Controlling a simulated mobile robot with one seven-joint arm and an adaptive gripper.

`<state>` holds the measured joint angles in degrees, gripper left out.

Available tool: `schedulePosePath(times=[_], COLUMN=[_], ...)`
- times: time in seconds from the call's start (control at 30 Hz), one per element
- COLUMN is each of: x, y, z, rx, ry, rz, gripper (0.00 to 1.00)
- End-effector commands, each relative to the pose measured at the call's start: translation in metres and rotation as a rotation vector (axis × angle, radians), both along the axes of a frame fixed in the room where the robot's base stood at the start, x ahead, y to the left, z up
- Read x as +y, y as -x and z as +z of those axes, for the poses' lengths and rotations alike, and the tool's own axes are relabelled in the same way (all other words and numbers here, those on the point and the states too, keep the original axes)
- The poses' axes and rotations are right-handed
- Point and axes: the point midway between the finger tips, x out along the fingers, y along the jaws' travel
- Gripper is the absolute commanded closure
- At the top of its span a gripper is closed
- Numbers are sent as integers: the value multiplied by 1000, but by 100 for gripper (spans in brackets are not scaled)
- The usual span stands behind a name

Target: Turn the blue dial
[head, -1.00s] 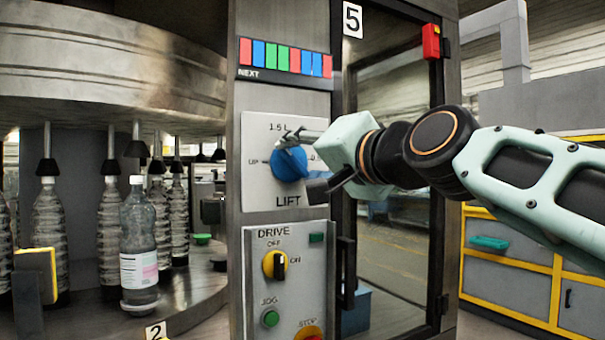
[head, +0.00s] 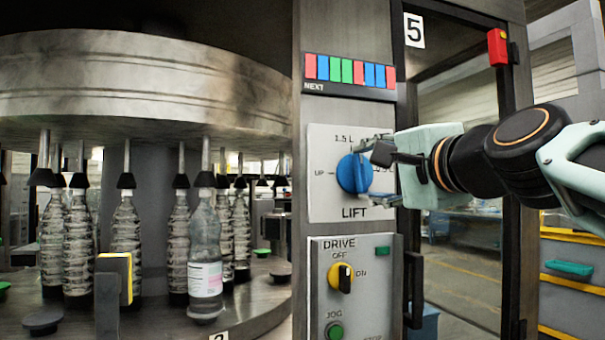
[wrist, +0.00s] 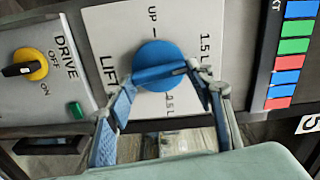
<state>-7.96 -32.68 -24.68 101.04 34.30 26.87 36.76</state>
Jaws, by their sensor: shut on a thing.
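The blue dial (head: 354,173) sits on the light LIFT plate, with UP at its left and 1.5 L above it in the head view. The wrist view shows the dial (wrist: 157,64) with its raised ridge lying roughly towards the 1.5 L mark. My gripper (head: 380,175) reaches in from the right and hides the plate's right part. In the wrist view my gripper (wrist: 160,88) has one finger on each side of the dial, shut on it.
Below is the DRIVE panel (head: 383,283) with a yellow switch (head: 341,277) and a green JOG button (head: 335,331). A coloured light strip (head: 350,71) is above. A glass door with a black handle (head: 414,290) is at right. Bottles (head: 205,250) stand on the carousel at left.

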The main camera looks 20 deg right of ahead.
Motion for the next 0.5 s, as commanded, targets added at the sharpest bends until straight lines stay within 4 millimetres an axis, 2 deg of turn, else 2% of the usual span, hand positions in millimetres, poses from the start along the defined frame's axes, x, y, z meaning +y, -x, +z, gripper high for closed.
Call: schedulePosePath(times=[0.43,0.47,0.5], x=[0,0,0], y=[0,0,0], z=[1,1,1], rx=[-1,-1,-1], ry=[-8,-8,-8], rz=[-1,-1,-1], gripper=[76,48,44])
